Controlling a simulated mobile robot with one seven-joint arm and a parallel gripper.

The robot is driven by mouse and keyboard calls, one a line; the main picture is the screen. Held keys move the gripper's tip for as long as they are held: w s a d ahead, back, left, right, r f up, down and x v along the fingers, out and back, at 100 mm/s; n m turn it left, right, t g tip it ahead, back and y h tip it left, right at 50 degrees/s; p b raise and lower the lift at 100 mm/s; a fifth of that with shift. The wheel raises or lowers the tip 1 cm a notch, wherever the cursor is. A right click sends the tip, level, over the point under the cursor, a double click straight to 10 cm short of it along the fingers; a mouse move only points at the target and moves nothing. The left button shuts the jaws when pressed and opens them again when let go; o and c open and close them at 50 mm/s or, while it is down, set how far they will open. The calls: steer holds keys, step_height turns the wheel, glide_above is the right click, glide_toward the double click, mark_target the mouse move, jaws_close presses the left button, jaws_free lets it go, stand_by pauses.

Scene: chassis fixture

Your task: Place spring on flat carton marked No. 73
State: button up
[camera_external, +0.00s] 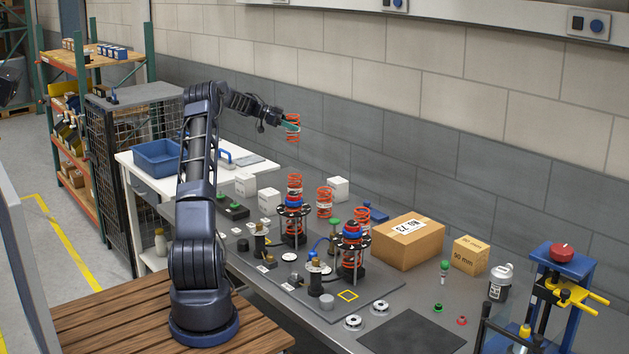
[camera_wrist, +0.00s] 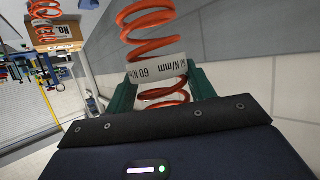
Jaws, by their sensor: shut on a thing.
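My gripper (camera_external: 286,126) is shut on an orange coil spring (camera_external: 293,120), raised well above the back of the bench. In the wrist view the spring (camera_wrist: 148,28) stands between the green fingers, with a white band reading "60 N/mm" around it. The flat brown carton (camera_external: 408,243) has a white label reading "No. 73" on top and sits toward the back of the bench, right of and below my gripper. The carton also shows small at the upper left of the wrist view (camera_wrist: 68,43). No spring is seen on its top in the external view.
Two strut assemblies with orange springs (camera_external: 294,222) (camera_external: 352,250) stand on the grey plate. Another orange spring (camera_external: 325,201) stands behind them. A small "50 mm" box (camera_external: 469,255) is right of the carton. A blue press (camera_external: 556,285) stands at the right end. The wall runs close behind.

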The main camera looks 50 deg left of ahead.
steer(key=w+d+r+m+g+h, duration=0.1)
steer(key=w+d+r, duration=0.1)
steer(key=d, duration=0.7)
steer(key=w+d+r+m+g+h, duration=0.1)
steer(key=w+d, duration=0.2)
steer(key=d, duration=0.6)
step_height(320, 180, up, 5)
steer(key=m+g+h, duration=0.2)
steer(key=m+g, duration=0.5)
steer(key=g, duration=0.1)
glide_above(409, 227)
step_height(409, 227, down, 20)
steer(key=shift+w+r, duration=0.1)
steer(key=shift+r, duration=0.15)
steer(key=shift+f, duration=0.1)
steer(key=o, duration=1.3)
steer(key=shift+a, duration=0.1)
